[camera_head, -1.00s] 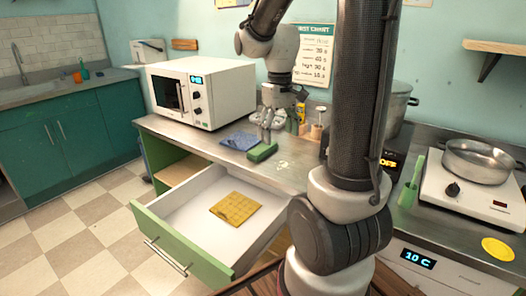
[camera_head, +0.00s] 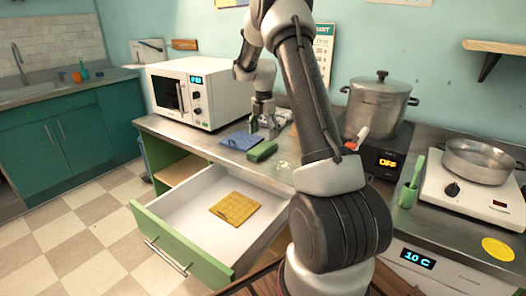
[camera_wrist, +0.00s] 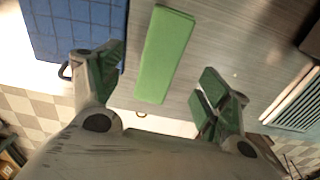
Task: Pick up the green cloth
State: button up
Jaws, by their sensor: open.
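The green cloth (camera_head: 262,151), a flat long block shape, lies on the metal counter (camera_head: 290,172) behind the open drawer. In the wrist view the green cloth (camera_wrist: 165,52) lies between and ahead of my fingers, on the bare counter. My gripper (camera_head: 264,128) is open and empty, just above and behind the cloth in the head view. In the wrist view my gripper (camera_wrist: 162,80) has its two fingers wide apart, one to each side of the cloth; I see no contact.
A blue cloth (camera_head: 240,141) lies close to the left of the green one. A white microwave (camera_head: 201,88) stands at the left. An open drawer (camera_head: 185,222) holds a yellow cloth (camera_head: 235,208). A pot (camera_head: 379,105) stands at the right.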

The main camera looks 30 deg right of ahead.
aim_at(263, 146)
jog(key=f, duration=0.6)
jog(key=shift+s+a+f, duration=0.15)
jog(key=shift+s+a, duration=0.15)
jog(key=shift+a, duration=0.05)
jog(key=c, duration=1)
